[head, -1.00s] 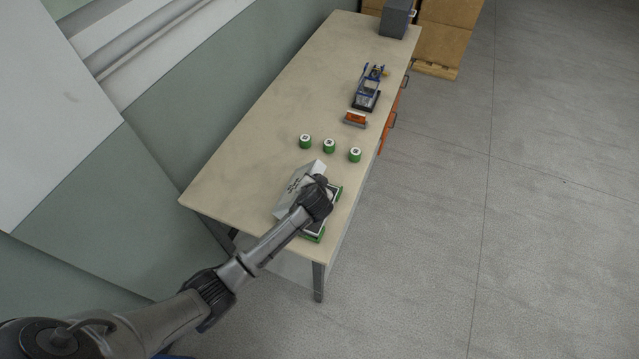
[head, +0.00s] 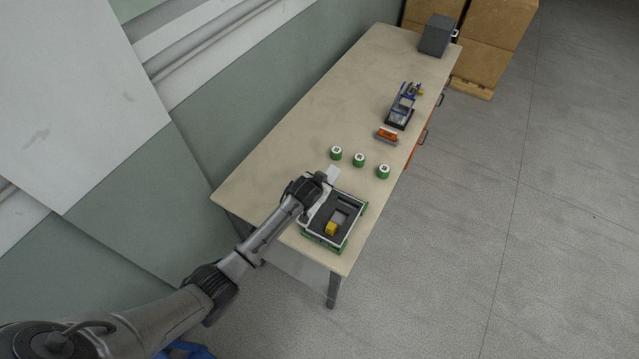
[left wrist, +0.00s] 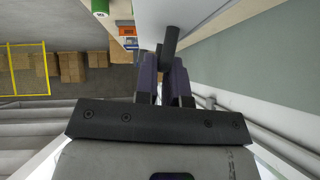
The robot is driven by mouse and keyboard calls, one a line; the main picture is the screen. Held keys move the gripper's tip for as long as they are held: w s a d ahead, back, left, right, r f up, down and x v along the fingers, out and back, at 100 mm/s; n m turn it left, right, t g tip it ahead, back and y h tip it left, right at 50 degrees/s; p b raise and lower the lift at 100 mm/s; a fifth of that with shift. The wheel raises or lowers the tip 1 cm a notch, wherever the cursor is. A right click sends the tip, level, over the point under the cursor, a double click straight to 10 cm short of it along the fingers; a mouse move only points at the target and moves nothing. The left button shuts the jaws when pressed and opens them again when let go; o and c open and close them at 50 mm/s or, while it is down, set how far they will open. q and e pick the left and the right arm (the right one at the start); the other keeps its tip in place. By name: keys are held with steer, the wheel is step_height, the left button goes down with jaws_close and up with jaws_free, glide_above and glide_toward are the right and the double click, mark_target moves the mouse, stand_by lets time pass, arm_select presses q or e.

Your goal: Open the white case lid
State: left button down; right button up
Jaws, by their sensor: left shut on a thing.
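The case (head: 349,236) stands on the near end of the table, with a green and white body. Its inside shows dark foam, a yellow block (head: 331,228) and a grey piece. The white case lid (head: 333,173) stands raised at the case's left side, mostly hidden behind my left gripper (head: 322,179). In the left wrist view my left gripper (left wrist: 166,68) is shut on a dark bar (left wrist: 171,42), which looks like the lid's handle. My right gripper is in neither view.
Three green cans with white tops (head: 358,160) stand beyond the case on the table (head: 290,133). Farther along are an orange and grey block (head: 387,136), a blue device (head: 402,108) and a grey box (head: 437,36). A wall runs along the left.

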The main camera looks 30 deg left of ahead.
arm_select(q)
steer(key=c, duration=1.2)
jaws_free()
steer(key=shift+s, duration=0.1)
steer(key=shift+s+r, duration=0.2)
steer(key=shift+r, duration=0.1)
steer(key=v, duration=1.3)
